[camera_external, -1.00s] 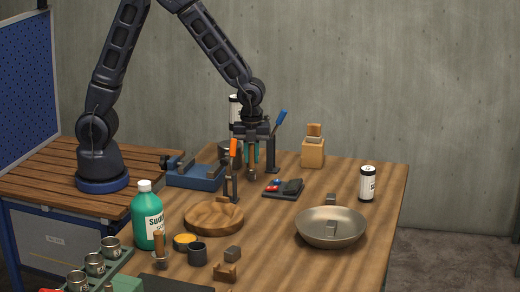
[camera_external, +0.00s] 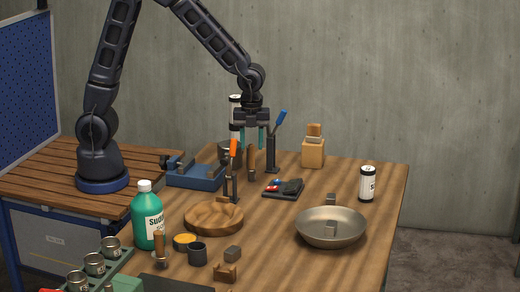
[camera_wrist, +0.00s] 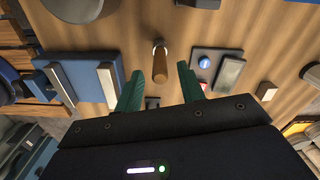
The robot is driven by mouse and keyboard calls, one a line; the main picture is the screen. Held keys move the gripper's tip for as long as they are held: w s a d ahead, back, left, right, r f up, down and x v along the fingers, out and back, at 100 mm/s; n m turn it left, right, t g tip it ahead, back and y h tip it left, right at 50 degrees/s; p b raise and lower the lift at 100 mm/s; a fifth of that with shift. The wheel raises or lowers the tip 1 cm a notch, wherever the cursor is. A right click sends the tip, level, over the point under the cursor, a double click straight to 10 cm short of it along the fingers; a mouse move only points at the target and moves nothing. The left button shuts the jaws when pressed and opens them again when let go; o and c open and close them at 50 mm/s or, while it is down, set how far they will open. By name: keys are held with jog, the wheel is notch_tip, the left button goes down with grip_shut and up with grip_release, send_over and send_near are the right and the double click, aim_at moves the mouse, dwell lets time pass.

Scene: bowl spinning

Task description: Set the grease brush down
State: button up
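The grease brush, a wooden handle (camera_external: 251,158) with its lower end down, stands upright on the table below my gripper. In the wrist view the brush handle (camera_wrist: 160,68) shows between and beyond the fingertips, with a pale metal part at its far end. My gripper (camera_external: 251,147) is open and empty above the brush, its two teal fingers spread to either side. In the wrist view the green fingers (camera_wrist: 159,74) are clearly apart, with a gap on each side of the handle. The brush's bristles cannot be made out.
A tray with small red, blue and dark items (camera_external: 283,190) lies to the right. An orange-handled tool in a stand (camera_external: 233,160) and a blue-handled one (camera_external: 277,130) are close to my gripper. A blue vise-like fixture (camera_external: 195,178) is left. A metal bowl (camera_external: 330,225) sits front right.

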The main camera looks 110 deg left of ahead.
notch_tip(320, 180, up, 7)
jog(key=shift+f, duration=0.15)
jog(key=shift+s+d+r, duration=0.1)
jog(key=shift+s+r, duration=0.05)
jog(key=shift+r, duration=0.35)
jog(key=s+d+r+n+t, duration=0.1)
jog(key=s+d+r+n, duration=0.3)
jog(key=s, duration=0.3)
jog(key=s+d+r+n+t, duration=0.1)
jog(key=s+d+r+n, duration=0.15)
jog(key=s+r, duration=0.4)
jog(key=s+d+r+n+t, duration=0.1)
jog(key=s+n, duration=0.3)
jog(key=s, duration=0.3)
jog(key=s+d+r+n+t, duration=0.1)
jog(key=s+d+n, duration=0.1)
jog(key=s+n, duration=0.2)
jog(key=s, duration=0.2)
jog(key=shift+s+d+r+t, duration=0.25)
jog(key=shift+s+t, duration=0.05)
jog(key=shift+s, duration=0.1)
jog(key=shift+n, duration=0.25)
